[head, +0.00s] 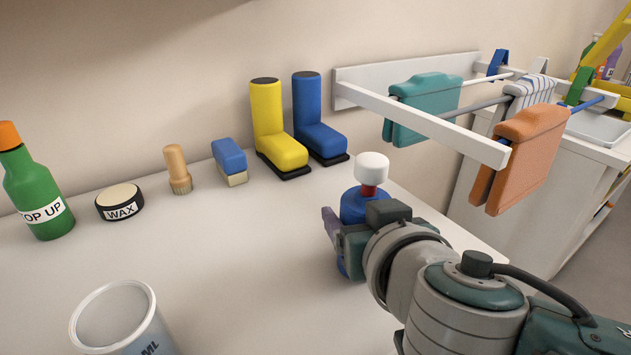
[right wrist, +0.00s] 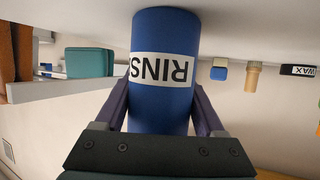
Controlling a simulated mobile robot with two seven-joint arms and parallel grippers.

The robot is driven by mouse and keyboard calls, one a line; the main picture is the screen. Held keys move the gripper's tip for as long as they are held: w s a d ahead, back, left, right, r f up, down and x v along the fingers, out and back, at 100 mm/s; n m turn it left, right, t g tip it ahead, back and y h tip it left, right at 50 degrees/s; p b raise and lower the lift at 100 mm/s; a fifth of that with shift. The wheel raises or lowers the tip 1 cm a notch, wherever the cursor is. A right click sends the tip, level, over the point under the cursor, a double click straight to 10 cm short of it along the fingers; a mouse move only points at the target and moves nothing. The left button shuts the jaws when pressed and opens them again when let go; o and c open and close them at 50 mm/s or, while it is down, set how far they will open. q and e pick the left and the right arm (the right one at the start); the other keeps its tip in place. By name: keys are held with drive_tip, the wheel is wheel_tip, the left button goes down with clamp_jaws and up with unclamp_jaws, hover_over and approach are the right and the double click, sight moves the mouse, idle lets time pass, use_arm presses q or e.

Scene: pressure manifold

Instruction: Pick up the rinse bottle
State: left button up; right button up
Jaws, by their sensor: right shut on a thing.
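The rinse bottle is blue with a white cap and a red neck; it stands near the right end of the white table in the head view (head: 371,170). In the right wrist view the blue rinse bottle (right wrist: 160,110) appears upside down, with a white label reading RINS. My right gripper (head: 340,235) is shut on its body, one finger on each side in the right wrist view (right wrist: 160,115). The arm hides most of the bottle in the head view. I cannot tell whether its base touches the table. My left gripper is not in view.
A green bottle (head: 38,190), a wax tin (head: 119,203), a brush (head: 177,170), a blue block (head: 229,160) and yellow (head: 272,125) and blue boots (head: 312,115) line the back. A cup (head: 120,320) is at front left. A cloth rack (head: 430,120) juts out at right. The table's middle is clear.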

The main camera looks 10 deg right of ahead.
drive_tip(key=shift+c, duration=1.2)
drive_tip(key=shift+r, duration=0.25)
drive_tip(key=shift+r+p, duration=0.45)
drive_tip(key=shift+r, duration=0.45)
wheel_tip(320, 180, up, 18)
drive_tip(key=p, duration=0.4)
drive_tip(key=shift+f, duration=0.25)
